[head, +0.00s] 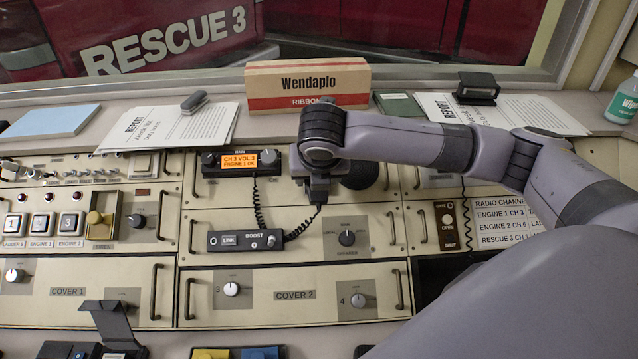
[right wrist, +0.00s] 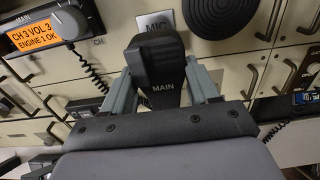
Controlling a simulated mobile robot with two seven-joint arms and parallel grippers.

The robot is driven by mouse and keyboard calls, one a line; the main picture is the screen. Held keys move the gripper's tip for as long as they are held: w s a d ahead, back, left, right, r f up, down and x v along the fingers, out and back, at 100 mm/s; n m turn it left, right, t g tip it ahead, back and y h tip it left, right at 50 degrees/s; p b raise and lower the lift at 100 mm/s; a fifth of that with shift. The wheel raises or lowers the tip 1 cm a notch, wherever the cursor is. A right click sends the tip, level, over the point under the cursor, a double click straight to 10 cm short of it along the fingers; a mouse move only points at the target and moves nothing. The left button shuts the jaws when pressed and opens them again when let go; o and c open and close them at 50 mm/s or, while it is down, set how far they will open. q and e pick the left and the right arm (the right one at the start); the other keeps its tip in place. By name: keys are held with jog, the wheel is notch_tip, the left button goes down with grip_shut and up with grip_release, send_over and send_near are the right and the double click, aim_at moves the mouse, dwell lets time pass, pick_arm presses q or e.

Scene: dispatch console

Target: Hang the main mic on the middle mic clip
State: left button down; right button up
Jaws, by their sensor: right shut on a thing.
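The main mic, a dark handset marked MAIN (right wrist: 163,75), is between the fingers of my right gripper (right wrist: 163,92) in the right wrist view. In the head view my right gripper (head: 314,190) is in front of the console panel, right of the main radio (head: 242,161), with the mic mostly hidden below it. A coiled cord (head: 262,218) runs from the radio to the mic. A plate marked MIC (right wrist: 155,21) shows just beyond the mic's top. The middle clip itself is hidden behind the mic or gripper; I cannot tell whether they touch. My left gripper is out of view.
A round dark speaker (head: 361,175) is close right of the gripper. The LINK/BOOST box (head: 245,240) is below left. Drawer handles (head: 392,228) stick out nearby. A Wendaplo box (head: 307,85) and papers (head: 175,125) lie on the ledge above.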

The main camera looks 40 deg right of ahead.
jog(key=w+d+b, duration=0.1)
jog(key=w+d+f+b, duration=0.1)
jog(key=w+b, duration=0.1)
jog(key=w+d+b, duration=0.1)
jog(key=w+b, duration=0.1)
jog(key=shift+w+d+f, duration=0.1)
jog(key=shift+f, duration=0.15)
jog(key=shift+w+p, duration=0.1)
jog(key=shift+p, duration=0.35)
jog(key=shift+w+d+f, duration=0.2)
jog(key=shift+w+f, duration=0.05)
jog(key=shift+f, duration=0.35)
jog(key=o, duration=1.2)
jog(key=shift+o, duration=0.2)
jog(key=v, duration=0.7)
jog(key=shift+s, duration=0.1)
